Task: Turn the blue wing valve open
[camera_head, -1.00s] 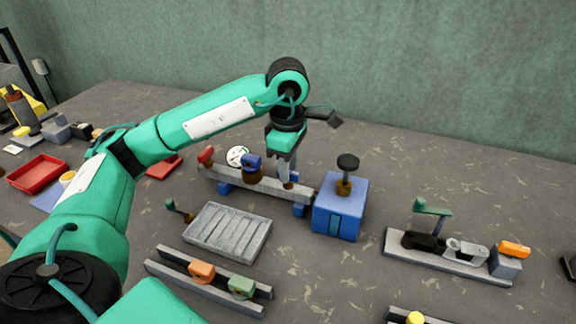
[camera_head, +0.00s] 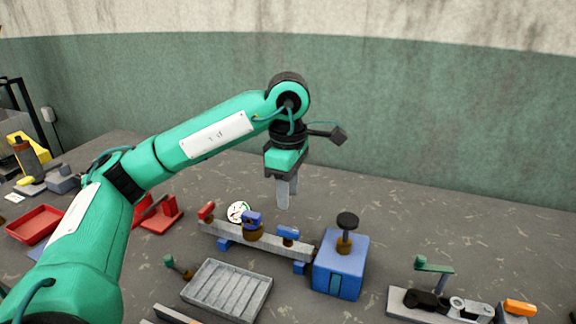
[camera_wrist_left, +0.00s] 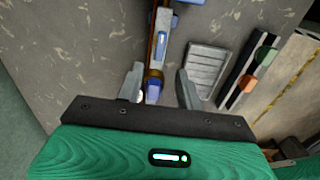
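A grey rail (camera_head: 222,234) on blue feet stands mid-table in the head view. It bears a blue wing valve (camera_head: 288,234) on a brown stem at its right and another blue-topped fitting (camera_head: 252,219) on a brown body at its middle. The right valve's wing lies roughly along the rail. My left gripper (camera_head: 286,192) hangs pointing down above the right valve, clear of it. In the left wrist view its fingers (camera_wrist_left: 160,90) are apart with nothing held; a blue part (camera_wrist_left: 153,92) shows between them below. My right gripper is out of view.
A blue box (camera_head: 340,265) with a black knob stands just right of the rail. A red handle (camera_head: 206,211) and round gauge (camera_head: 238,211) are at its left. A ribbed grey tray (camera_head: 227,289) lies in front. The table behind the rail is clear.

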